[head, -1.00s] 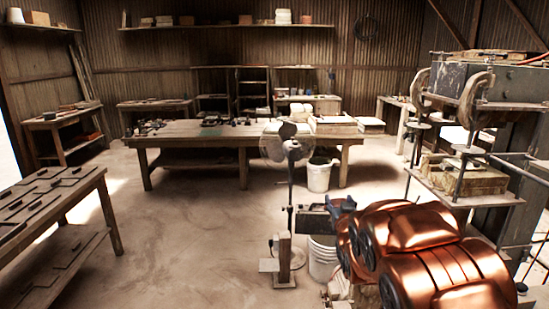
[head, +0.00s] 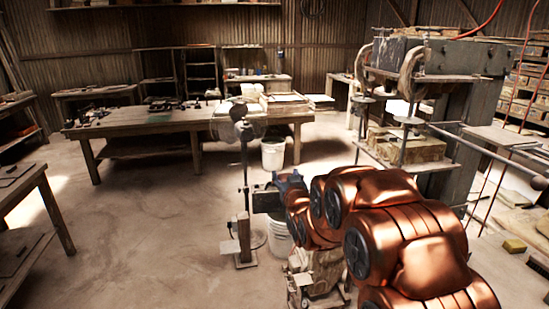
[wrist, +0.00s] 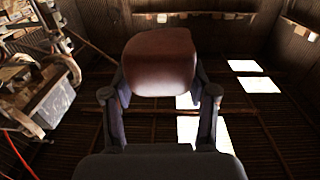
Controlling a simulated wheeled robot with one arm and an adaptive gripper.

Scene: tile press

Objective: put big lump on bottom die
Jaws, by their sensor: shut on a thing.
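In the wrist view, my gripper (wrist: 160,84) is shut on the big lump (wrist: 159,58), a smooth reddish-brown block with rounded edges. The lump sits between the two dark fingers, clear of any surface. In the head view, my copper arm reaches forward, and I cannot make out the lump there. The press (head: 430,65) stands at the right of the head view. What looks like the bottom die (head: 408,148), a pale worn block, rests on its lower platform, to the right of and beyond my arm. Part of the press (wrist: 50,98) also shows at the left of the wrist view.
A stand fan (head: 243,130) and white buckets (head: 273,155) stand left of my arm. A long worktable (head: 150,125) is farther back, with another table (head: 30,205) at the left edge. The floor between is clear. Red hoses and a rod are near the press.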

